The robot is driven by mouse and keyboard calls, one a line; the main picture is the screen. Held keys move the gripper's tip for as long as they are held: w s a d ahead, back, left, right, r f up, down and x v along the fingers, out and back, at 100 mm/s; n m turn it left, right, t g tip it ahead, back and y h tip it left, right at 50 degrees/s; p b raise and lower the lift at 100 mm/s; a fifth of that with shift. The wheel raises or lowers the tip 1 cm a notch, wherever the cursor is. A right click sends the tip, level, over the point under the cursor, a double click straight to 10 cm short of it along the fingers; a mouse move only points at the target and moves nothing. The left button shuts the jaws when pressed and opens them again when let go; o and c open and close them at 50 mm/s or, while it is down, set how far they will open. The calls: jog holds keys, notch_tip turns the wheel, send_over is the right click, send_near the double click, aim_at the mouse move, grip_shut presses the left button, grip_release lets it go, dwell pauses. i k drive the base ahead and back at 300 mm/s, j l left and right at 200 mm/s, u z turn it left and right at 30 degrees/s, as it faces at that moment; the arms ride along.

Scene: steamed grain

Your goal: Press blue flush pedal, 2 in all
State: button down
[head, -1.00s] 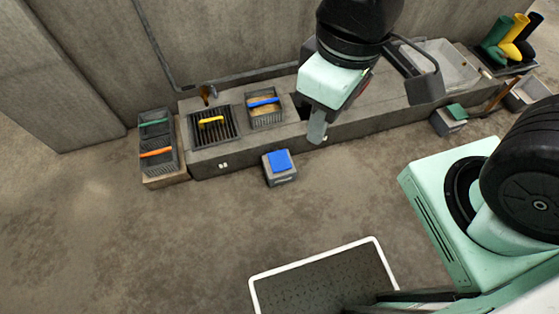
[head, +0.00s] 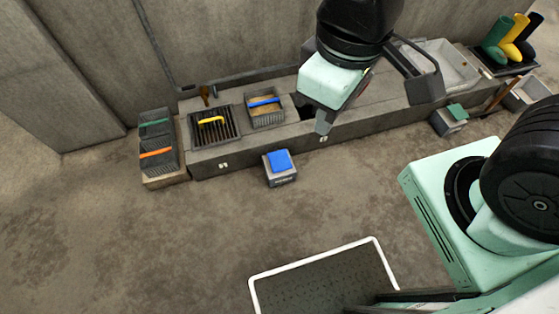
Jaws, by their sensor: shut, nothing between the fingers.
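The blue flush pedal (head: 280,160) sits on top of a small grey box (head: 281,178) on the floor, in front of the long concrete bench. My gripper (head: 322,127) hangs from my arm above and to the right of the pedal in the picture, in front of the bench. Its fingers are together and hold nothing. A gap shows between the fingers and the pedal. My gripper hides part of the bench and the opening behind it.
The concrete bench (head: 230,162) runs along the wall, with a grate with a yellow handle (head: 211,120) and a basket with a blue handle (head: 264,102). Stacked baskets (head: 155,150) stand left. A green pedal (head: 457,112) is at right. The floor around the blue pedal is clear.

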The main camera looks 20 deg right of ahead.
aim_at(278, 160)
jog(key=i+j+z, duration=0.15)
jog(key=j, duration=0.3)
jog(key=i+j+z, duration=0.1)
jog(key=j, duration=0.35)
jog(key=i+j+z, duration=0.15)
jog(key=j, duration=0.3)
jog(key=i+j+z, duration=0.15)
jog(key=j, duration=0.35)
jog(key=j+z, duration=0.1)
jog(key=j, duration=0.4)
jog(key=i, duration=0.05)
